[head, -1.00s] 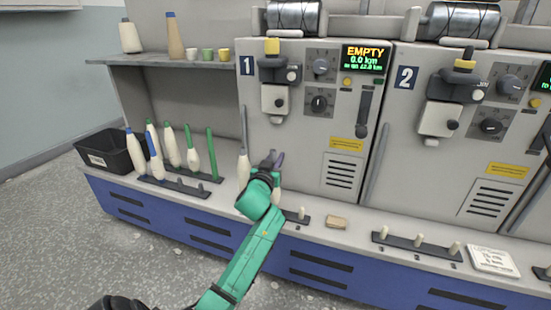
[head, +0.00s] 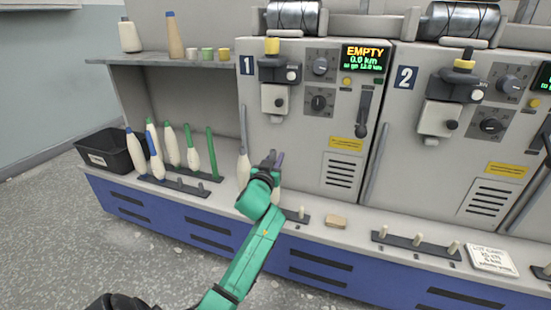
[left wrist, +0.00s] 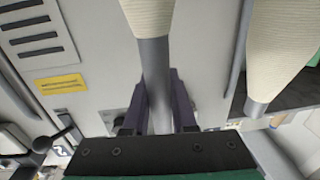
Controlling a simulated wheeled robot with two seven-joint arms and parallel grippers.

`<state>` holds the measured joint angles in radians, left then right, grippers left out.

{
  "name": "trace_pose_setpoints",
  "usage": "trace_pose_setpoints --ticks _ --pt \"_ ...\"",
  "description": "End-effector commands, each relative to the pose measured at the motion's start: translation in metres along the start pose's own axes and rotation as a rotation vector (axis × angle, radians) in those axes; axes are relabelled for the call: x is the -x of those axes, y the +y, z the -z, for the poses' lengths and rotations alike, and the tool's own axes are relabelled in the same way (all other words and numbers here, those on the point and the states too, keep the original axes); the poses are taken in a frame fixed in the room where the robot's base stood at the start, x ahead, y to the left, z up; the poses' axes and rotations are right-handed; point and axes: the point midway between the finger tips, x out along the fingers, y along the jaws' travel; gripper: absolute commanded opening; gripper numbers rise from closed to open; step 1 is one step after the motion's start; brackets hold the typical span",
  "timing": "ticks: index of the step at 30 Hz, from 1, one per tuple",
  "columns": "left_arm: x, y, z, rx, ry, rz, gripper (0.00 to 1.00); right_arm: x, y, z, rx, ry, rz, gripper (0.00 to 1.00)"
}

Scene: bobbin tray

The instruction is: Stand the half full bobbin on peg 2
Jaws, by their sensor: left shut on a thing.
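My left gripper (head: 275,158) is in front of machine 1, just above the ledge. In the left wrist view its two dark fingers (left wrist: 158,112) are shut on the bare grey tube of a bobbin (left wrist: 153,58) with cream yarn. In the head view my gripper mostly hides this bobbin, and how full it is cannot be told. A second grey-tubed bobbin (head: 243,168) stands close by on the left; its yarn and tube also show in the left wrist view (left wrist: 280,55). No peg numbers are readable. My right gripper is not in view.
Blue- and green-tipped bobbins (head: 172,150) stand at the left by a dark peg rail (head: 160,182) and a black bin (head: 110,155). A pale peg (head: 302,213) shows right of my gripper. A tan block (head: 336,222) and another peg rail (head: 405,241) lie farther right.

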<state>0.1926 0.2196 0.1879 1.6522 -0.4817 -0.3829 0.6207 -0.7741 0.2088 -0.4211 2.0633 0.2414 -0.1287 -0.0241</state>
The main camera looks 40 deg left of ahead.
Motion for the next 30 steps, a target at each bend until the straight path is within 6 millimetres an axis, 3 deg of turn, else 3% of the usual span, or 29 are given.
trace_pose_setpoints --ticks 14,15,25,30 --pt "0.000 0.000 -0.011 0.001 0.000 0.000 0.00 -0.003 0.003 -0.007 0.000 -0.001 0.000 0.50" --pt "0.000 0.000 -0.010 0.001 0.001 0.000 0.36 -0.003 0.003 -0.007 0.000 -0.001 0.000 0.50" --pt "0.002 0.000 -0.009 0.001 -0.001 -0.001 0.37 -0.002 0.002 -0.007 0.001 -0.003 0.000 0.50" --pt "0.017 0.001 -0.008 0.001 -0.002 -0.002 0.37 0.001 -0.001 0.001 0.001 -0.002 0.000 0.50"
